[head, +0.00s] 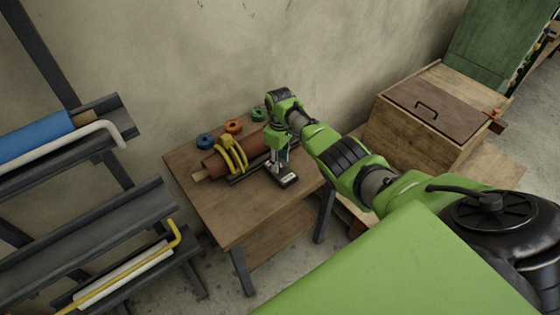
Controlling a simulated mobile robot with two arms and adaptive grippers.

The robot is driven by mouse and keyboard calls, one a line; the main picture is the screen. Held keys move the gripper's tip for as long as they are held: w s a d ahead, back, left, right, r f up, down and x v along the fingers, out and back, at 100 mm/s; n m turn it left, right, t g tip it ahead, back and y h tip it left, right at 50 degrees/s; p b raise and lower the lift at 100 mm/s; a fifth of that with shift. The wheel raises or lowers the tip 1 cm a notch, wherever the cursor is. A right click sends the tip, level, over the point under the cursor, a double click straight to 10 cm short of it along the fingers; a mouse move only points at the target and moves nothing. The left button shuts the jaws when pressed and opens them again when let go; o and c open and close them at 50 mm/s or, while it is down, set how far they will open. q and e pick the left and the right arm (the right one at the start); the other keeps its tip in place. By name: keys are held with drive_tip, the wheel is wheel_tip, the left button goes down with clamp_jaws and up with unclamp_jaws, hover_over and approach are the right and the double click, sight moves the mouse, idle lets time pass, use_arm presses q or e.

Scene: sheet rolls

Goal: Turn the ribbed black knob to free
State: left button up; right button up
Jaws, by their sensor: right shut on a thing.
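My right arm reaches in from the right, and its gripper (278,167) points down at the right part of the small wooden table. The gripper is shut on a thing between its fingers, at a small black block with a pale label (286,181). The thing is too small and too covered to see clearly; from its place it seems to be the ribbed black knob. Its ribs and setting cannot be made out. My left gripper is not in view.
A red-brown roll (217,161) with yellow rings (232,157) lies beside the gripper on the table (222,216). Blue (205,140), orange (233,126) and green (259,114) rings lie behind. A dark rack (90,227) stands left, a wooden chest (420,130) right. The table's front is clear.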

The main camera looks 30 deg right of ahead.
sight(280, 162)
drive_tip(key=n, duration=0.5)
drive_tip(key=shift+s+f, duration=0.1)
drive_tip(key=shift+b, duration=0.3)
idle(0.4)
drive_tip(key=o, duration=1.1)
drive_tip(key=shift+r, duration=0.55)
wheel_tip(280, 162, up, 11)
